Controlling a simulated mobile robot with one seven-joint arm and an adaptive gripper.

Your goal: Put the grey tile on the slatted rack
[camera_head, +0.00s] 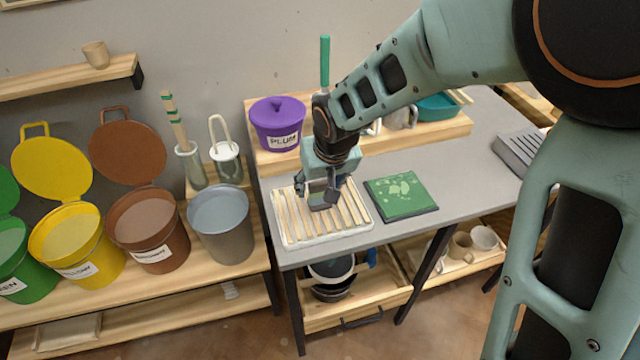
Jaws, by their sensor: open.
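The slatted rack (355,228) is a white tray with pale wooden slats, lying at the left end of the grey table. My gripper (322,196) points down over the middle of the rack, with its jaws open. A small dark grey flat piece (323,205) shows at the fingertips, right at the slats. It looks like the grey tile, but the fingers partly hide it. I cannot tell whether it rests fully on the slats or touches a finger.
A green patterned tile (402,192) lies right of the rack. A purple PLUM tub (278,124) stands on the raised shelf behind. A grey ridged block (517,150) lies at the table's right. Open glaze buckets, including a grey one (222,225), stand left. Bare tabletop (465,175) lies between.

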